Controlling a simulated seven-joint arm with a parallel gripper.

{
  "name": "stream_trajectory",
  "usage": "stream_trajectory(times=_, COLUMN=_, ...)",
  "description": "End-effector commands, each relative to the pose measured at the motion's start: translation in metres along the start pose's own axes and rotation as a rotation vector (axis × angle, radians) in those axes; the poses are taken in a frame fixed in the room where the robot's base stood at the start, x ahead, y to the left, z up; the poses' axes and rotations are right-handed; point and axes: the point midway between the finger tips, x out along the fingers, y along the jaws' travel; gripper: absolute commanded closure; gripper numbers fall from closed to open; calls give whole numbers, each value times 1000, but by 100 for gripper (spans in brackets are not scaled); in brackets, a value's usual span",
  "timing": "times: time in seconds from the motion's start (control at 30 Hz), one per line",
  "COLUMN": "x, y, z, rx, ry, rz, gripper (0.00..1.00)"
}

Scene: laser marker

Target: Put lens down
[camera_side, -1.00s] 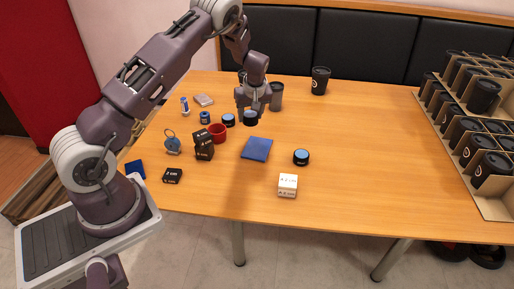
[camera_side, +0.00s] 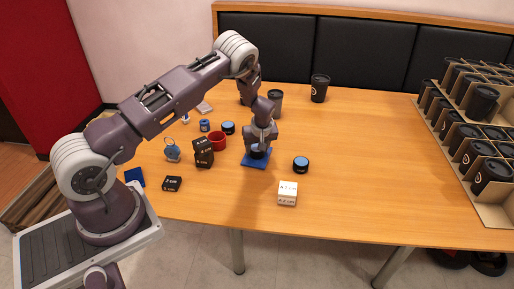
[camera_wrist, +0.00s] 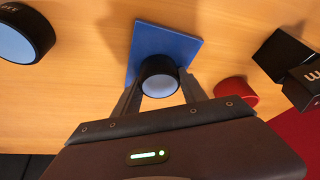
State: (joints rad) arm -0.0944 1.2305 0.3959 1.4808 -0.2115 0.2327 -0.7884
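My gripper (camera_side: 259,148) is low over the blue square pad (camera_side: 248,163) in the side view. It is shut on a black lens (camera_side: 257,153), which is at the pad. In the wrist view the lens (camera_wrist: 159,75) sits between the two fingers, its pale round face showing. The pad (camera_wrist: 150,42) lies behind the lens there. I cannot tell whether the lens touches the pad. A second black lens with a blue face (camera_side: 301,164) lies on the table right of the pad. Another lens (camera_side: 228,128) lies behind the red cup.
A red cup (camera_side: 217,141) and stacked black boxes (camera_side: 203,152) stand left of the pad. A white box (camera_side: 287,193) stands at the front. Dark cups (camera_side: 319,88) stand at the back. A cardboard crate of cups (camera_side: 489,200) is at right. The table's middle right is clear.

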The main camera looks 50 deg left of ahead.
Motion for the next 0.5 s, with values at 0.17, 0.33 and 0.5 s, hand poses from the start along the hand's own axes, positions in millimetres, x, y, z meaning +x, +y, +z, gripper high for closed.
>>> stream_trajectory(times=0.17, x=0, y=0, z=0, rx=0, ry=0, rz=0, gripper=29)
stream_trajectory(times=0.33, x=0, y=0, z=0, rx=0, ry=0, rz=0, gripper=29)
stream_trajectory(times=0.5, x=-8, y=0, z=-2, rx=0, ry=1, rz=1, gripper=29)
